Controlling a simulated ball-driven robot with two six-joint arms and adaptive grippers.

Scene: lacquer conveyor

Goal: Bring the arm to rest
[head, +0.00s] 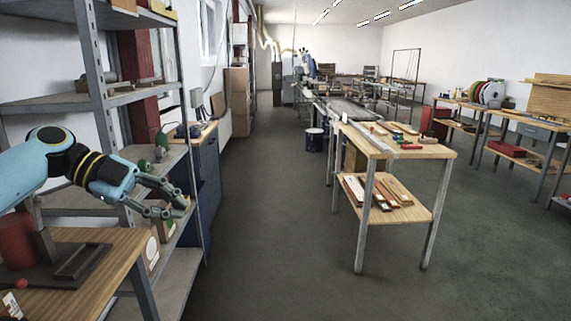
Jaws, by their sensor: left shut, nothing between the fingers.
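My left arm (95,172) comes in from the left edge, blue with black and yellow bands. My left gripper (178,208) is shut and empty. In the picture it lies in front of the metal shelf's lower part, to the right of the wooden table at the lower left. I cannot tell whether it touches the shelf. My right gripper is not in view.
A grey metal shelf (97,75) stands at the left. A wooden table (120,243) is at the lower left. A two-level workbench (430,151) with tools stands right of centre. The dark floor (270,230) between them is clear.

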